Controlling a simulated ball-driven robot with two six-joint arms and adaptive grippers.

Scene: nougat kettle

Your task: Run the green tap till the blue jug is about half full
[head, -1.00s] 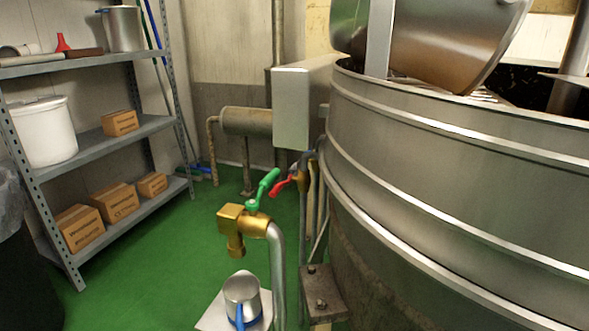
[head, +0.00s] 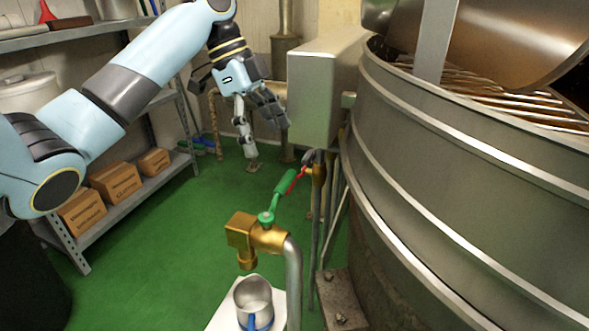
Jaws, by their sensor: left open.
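The green tap handle (head: 284,188) sits on top of a brass tap (head: 256,236) and slants up to the right. The blue jug (head: 254,300), a metal cup with a blue band and blue handle, stands below the spout on a pale plate (head: 222,316). Its visible inside is grey; I cannot tell of any liquid in it. No stream shows at the spout. My left gripper (head: 264,143) is open and empty, above and behind the tap, pointing down. My right gripper is out of view.
A red-handled valve (head: 294,182) is close behind the green handle. The large steel kettle (head: 440,190) fills the right side. A grey box (head: 314,95) is right of my left gripper. A shelf with cartons (head: 116,181) stands left. Green floor lies open between.

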